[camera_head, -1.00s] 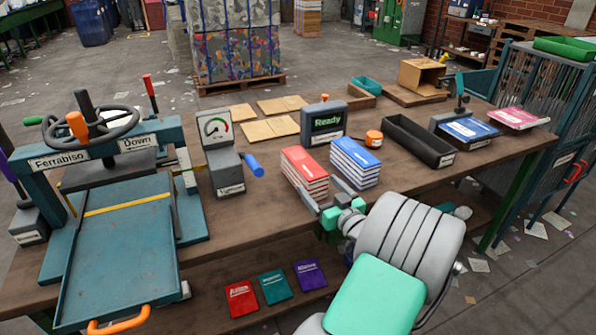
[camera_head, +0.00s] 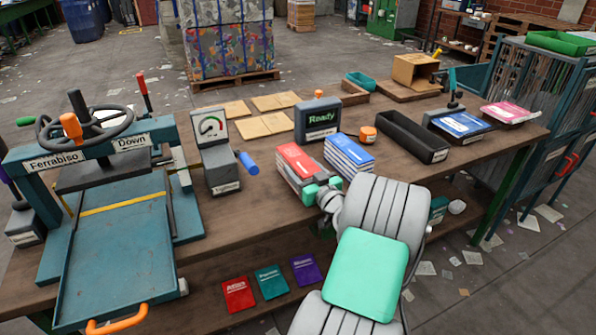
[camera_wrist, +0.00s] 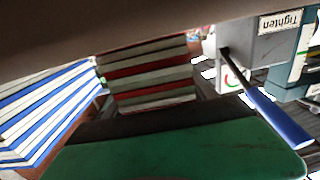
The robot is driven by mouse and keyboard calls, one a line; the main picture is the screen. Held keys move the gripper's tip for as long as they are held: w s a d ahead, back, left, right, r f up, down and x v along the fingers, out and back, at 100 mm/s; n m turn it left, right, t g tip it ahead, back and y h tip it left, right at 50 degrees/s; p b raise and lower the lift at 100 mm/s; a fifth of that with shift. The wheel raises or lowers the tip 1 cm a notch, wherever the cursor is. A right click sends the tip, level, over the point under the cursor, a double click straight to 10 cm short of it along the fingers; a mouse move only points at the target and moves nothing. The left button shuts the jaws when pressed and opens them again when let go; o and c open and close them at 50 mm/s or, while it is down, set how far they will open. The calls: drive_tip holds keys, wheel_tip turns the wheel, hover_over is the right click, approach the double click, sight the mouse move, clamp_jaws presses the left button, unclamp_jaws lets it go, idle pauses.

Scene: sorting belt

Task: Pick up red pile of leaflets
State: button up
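The red pile of leaflets (camera_head: 297,161) stands on the table, with a red cover on top and red and white layers at its sides. My gripper (camera_head: 308,186) is low at the near side of this pile, with its fingers partly hidden against it. It looks open, with no clear sign of closing on the pile. In the wrist view the layered red pile (camera_wrist: 150,75) is straight ahead, beyond a large green and dark part of my gripper. Whether the fingers touch the pile cannot be seen.
A blue pile of leaflets (camera_head: 349,153) stands close at the right of the red one. The Ready display (camera_head: 318,120) is behind. The Tighten device with its gauge (camera_head: 217,160) and blue handle (camera_head: 247,163) stands left. A black tray (camera_head: 412,137) lies right.

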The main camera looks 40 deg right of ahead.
clamp_jaws()
drive_tip(key=shift+r, duration=0.1)
idle(0.4)
drive_tip(key=shift+r, duration=0.1)
